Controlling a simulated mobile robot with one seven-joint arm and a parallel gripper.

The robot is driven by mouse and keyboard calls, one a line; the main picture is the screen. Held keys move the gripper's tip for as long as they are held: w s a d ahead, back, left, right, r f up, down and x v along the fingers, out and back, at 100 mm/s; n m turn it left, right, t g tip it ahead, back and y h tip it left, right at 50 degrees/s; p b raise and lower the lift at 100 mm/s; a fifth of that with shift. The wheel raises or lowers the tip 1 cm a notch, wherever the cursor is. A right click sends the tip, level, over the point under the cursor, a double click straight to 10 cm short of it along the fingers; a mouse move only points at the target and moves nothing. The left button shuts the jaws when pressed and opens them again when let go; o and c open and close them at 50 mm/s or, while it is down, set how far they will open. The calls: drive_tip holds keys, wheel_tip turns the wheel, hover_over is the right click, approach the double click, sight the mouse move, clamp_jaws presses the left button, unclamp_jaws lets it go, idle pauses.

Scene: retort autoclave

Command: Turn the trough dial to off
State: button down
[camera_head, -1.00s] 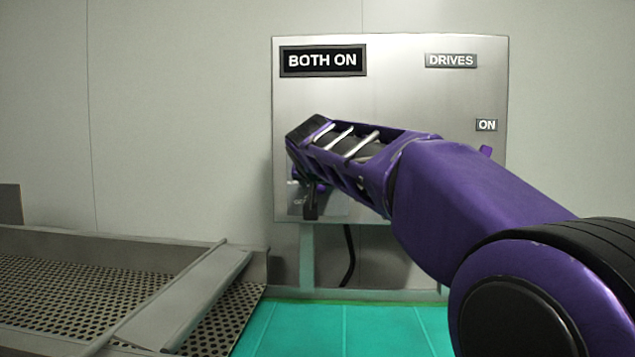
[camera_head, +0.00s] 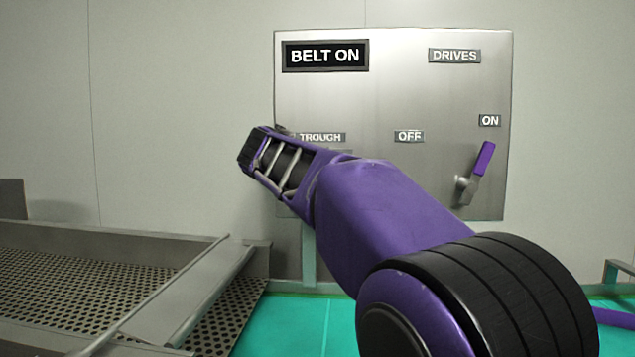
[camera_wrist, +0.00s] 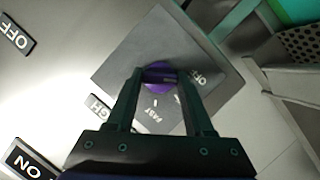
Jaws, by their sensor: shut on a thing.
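The trough dial is a purple round knob (camera_wrist: 158,72) on a dark grey square plate (camera_wrist: 122,68) in the wrist view. The plate carries the words OFF (camera_wrist: 197,82), to the right of the knob, and FAST, below it. My gripper (camera_wrist: 160,76) has one finger on each side of the knob and is shut on it. The fingers cover part of the knob, and its exact pointing is hard to tell. In the head view my arm hides the dial below the TROUGH label (camera_head: 320,137). The display (camera_head: 325,55) reads BELT ON.
A purple-handled lever (camera_head: 480,165) stands on the right of the steel panel (camera_head: 400,85), tilted up toward the ON label (camera_head: 489,120). An OFF label (camera_head: 409,136) is left of it. A perforated metal trough (camera_head: 190,250) lies at the left.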

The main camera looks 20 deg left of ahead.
drive_tip(key=shift+n+h, duration=0.3)
drive_tip(key=shift+n, duration=0.2)
drive_tip(key=shift+c, duration=1.4)
unclamp_jaws()
drive_tip(key=d+b+v, duration=0.1)
drive_tip(key=b+v, duration=0.1)
drive_tip(key=v, duration=1.5)
drive_tip(key=shift+s+a+f, duration=0.15)
drive_tip(key=shift+s+a, duration=0.15)
drive_tip(key=shift+a, duration=0.2)
